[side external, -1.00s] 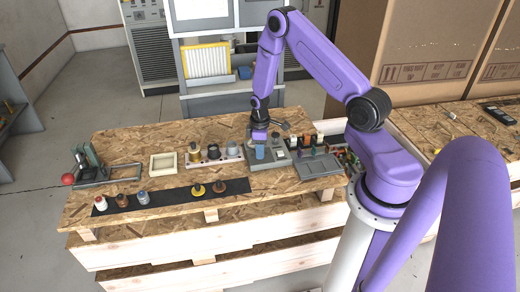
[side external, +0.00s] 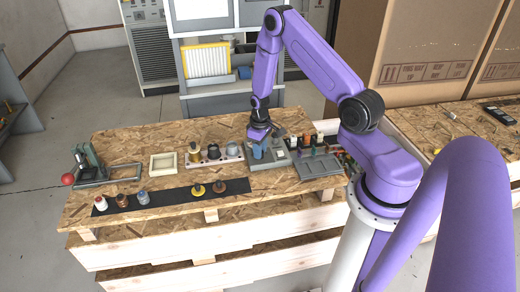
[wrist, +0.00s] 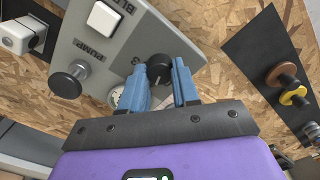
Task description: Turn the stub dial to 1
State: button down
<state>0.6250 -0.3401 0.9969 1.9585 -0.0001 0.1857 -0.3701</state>
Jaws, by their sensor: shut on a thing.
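The stub dial (wrist: 157,60) is a small black round knob on a sloped grey control panel (wrist: 105,65) in the wrist view. My gripper (wrist: 158,72) has its two blue fingers on either side of the knob and is shut on it. The number marks around the dial and its pointer are not readable; the fingers cover part of that area. In the side external view my gripper (side external: 259,150) is down at the grey panel (side external: 282,157), and the dial is hidden there.
A black strip (side external: 168,195) with several knobs lies in front. A grey tray (side external: 318,166) stands right of the panel.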

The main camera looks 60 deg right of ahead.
jog(key=c, duration=0.8)
grip_release()
jog(key=shift+r, duration=0.1)
notch_tip(320, 180, up, 17)
jog(key=shift+r, duration=0.1)
